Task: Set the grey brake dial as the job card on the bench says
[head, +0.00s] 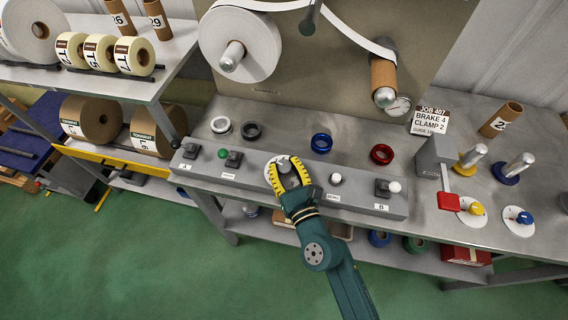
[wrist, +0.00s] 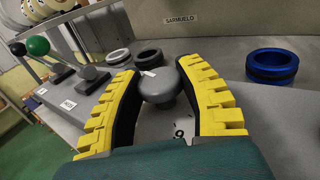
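The grey brake dial (head: 284,166) has a round grey knob on a white numbered plate, on the grey console's front. In the wrist view the knob (wrist: 160,90) has a small white mark at its far upper-left side, and a digit like 9 shows on the plate below it. My gripper (head: 291,165) has its yellow fingers on either side of the knob; they also show in the wrist view (wrist: 158,72). The finger pads are very close to the knob; I cannot tell whether both touch it. The job card (head: 430,121) reads JOB 407, BRAKE 4, CLAMP 2, and a small GUIDE line.
Grey, blue (head: 321,143) and red (head: 381,154) rings lie behind. A red-handled clamp (head: 446,199), yellow dial (head: 473,208) and blue dial (head: 519,218) are right.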

